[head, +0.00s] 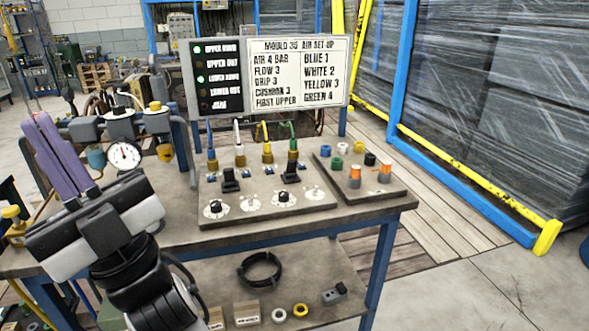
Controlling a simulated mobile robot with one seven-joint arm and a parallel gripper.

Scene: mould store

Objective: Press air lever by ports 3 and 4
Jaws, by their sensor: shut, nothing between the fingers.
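A grey panel plate (265,202) lies on the bench and carries four brass ports. Blue and white hoses enter the left pair; a yellow hose (261,131) and a green hose (288,130) enter the right pair. A black lever (291,174) stands in front of the yellow and green hose ports, which the sign lists as 3 and 4. A second black lever (230,179) stands in front of the left pair. My gripper (36,124), with purple fingers, is shut and empty, raised at the left, well apart from both levers.
A sign board (300,75) with indicator lamps stands behind the panel; two lamps glow green. Dials line the panel's front. A side plate (375,188) holds coloured fittings at right. A pressure gauge (124,155) and pipework stand behind my gripper. A blue-yellow guard frame is at right.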

